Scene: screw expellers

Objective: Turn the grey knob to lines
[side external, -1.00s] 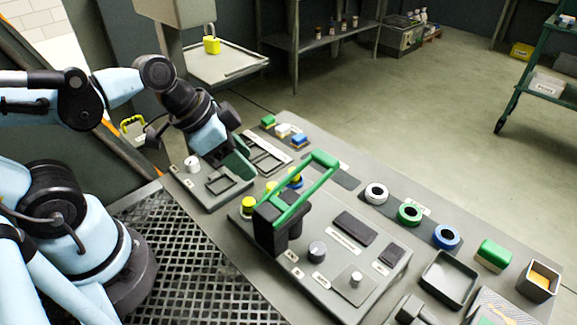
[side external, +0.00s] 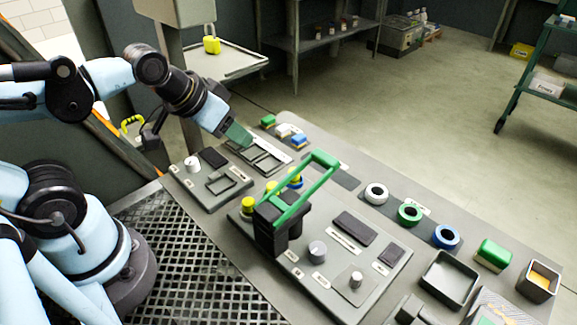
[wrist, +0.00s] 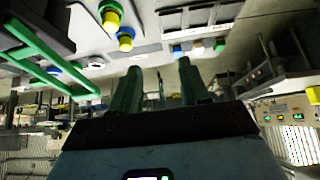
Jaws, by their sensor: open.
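A grey knob (side external: 317,251) stands on the large grey control panel (side external: 340,300), in front of the green-handled lever (side external: 305,190). It is upright; any line marks around it are too small to read. A smaller, paler knob (side external: 356,279) stands to its right, and a whitish knob (side external: 192,163) is on the small left panel. My gripper (side external: 238,135) is in the air near the far left of the bench, well away from the grey knob. In the wrist view its two green fingers (wrist: 158,70) are apart with nothing between them.
Yellow buttons (side external: 248,204) stand beside the lever, whose raised green handle reaches over the panel. White, green and blue rings (side external: 409,214) lie along the back right. A dark open tray (side external: 450,279) is at the right. Small coloured blocks (side external: 284,130) lie near my gripper.

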